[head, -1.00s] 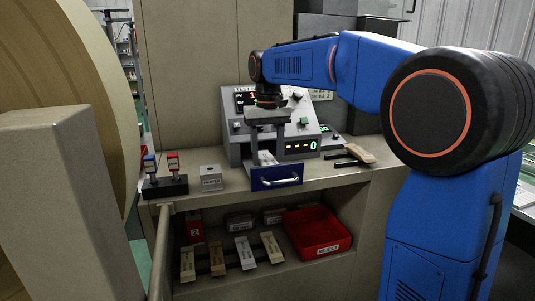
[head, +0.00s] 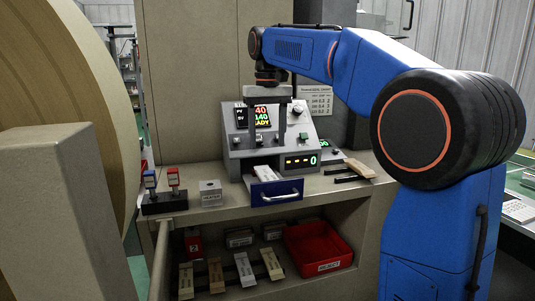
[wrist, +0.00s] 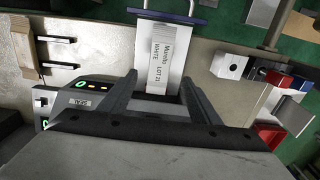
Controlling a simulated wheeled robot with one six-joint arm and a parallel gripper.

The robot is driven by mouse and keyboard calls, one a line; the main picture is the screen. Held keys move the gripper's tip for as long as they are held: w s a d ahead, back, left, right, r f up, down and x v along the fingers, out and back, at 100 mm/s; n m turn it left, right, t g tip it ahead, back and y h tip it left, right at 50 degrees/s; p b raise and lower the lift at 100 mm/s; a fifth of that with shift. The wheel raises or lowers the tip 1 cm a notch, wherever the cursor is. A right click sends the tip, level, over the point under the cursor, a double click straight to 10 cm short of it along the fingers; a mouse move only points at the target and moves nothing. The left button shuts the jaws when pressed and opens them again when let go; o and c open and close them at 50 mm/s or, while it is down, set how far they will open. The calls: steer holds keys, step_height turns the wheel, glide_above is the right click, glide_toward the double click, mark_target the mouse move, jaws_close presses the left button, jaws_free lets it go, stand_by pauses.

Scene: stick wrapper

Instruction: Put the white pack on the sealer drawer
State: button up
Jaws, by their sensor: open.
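The white pack (head: 264,173) lies on the sealer's pulled-out drawer, which has a blue front (head: 277,191) and a bar handle. In the wrist view the pack (wrist: 161,60) shows its printed label facing up, flat on the pale drawer plate (wrist: 180,33). My gripper (head: 267,140) is open and empty above the pack, pointing down in front of the sealer panel. In the wrist view its fingers (wrist: 159,78) straddle the line of the pack, with clear space on both sides. The pack's inner end is partly hidden by the gripper.
The sealer panel (head: 298,122) stands close behind my gripper. Red and blue stamps (head: 164,188) and a grey block (head: 210,193) stand left of the drawer. A tan pack (head: 357,168) lies on a dark rack at right. Several packs and a red reject tray (head: 318,249) occupy the shelf below.

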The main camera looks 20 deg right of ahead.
steer(key=shift+r, duration=1.15)
steer(key=shift+s, duration=0.15)
steer(key=s+d+f+t, duration=0.2)
steer(key=s+d+f, duration=0.1)
steer(key=s+f, duration=1.2)
steer(key=s+d+f+t, duration=0.2)
steer(key=s+d+f, duration=0.2)
steer(key=s+f, duration=1)
steer(key=s, duration=0.4)
steer(key=shift+f+t, duration=0.35)
steer(key=shift+t, duration=0.05)
steer(key=shift+s, duration=0.1)
